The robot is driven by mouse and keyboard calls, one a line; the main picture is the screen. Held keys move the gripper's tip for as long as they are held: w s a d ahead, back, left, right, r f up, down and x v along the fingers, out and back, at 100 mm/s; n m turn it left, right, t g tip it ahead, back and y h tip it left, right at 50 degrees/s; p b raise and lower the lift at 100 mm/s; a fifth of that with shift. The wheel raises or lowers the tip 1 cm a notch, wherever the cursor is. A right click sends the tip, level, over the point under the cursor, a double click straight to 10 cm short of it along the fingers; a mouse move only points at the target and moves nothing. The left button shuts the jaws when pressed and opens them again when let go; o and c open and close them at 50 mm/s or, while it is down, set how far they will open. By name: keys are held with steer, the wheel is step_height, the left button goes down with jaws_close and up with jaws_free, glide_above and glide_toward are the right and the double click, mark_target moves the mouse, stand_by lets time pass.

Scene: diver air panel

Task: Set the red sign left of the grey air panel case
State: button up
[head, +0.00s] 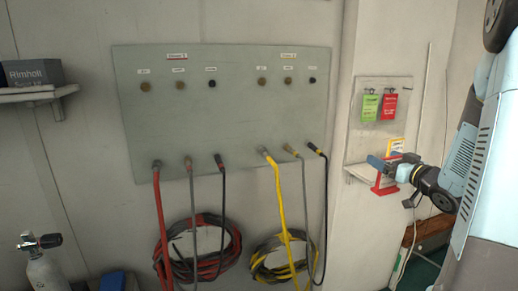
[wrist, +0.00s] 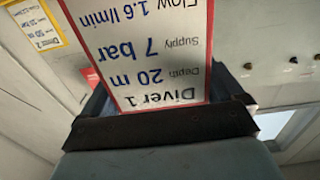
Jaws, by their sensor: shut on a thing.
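The red sign, a white card with a red border and "Diver 1" text, is between my fingers in the wrist view (wrist: 150,45), its text upside down. In the head view, its red foot (head: 384,189) shows below my gripper (head: 390,163), at the front of the small right-hand shelf. I cannot tell whether the foot touches that shelf. My gripper is shut on the sign. The grey air panel case (head: 33,73), lettered "Rimholt", sits on a wall shelf (head: 25,95) at the far left, partly cut off by the picture edge.
A yellow sign (head: 397,146) stands behind my gripper and also shows in the wrist view (wrist: 37,25). Green (head: 370,107) and red (head: 388,106) tags hang above. A wide panel (head: 220,110) with red and yellow hoses lies between the shelves. A cylinder (head: 45,268) stands lower left.

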steer(key=w+a+f, duration=0.6)
steer(key=a+f, duration=0.1)
steer(key=f, duration=0.2)
steer(key=w+a+f, duration=0.7)
steer(key=a+f, duration=0.1)
steer(key=f, duration=0.2)
steer(key=shift+w+a+f+h, duration=0.2)
steer(key=shift+w+a+h, duration=0.05)
steer(key=shift+a+h, duration=0.05)
steer(key=shift+d, duration=0.1)
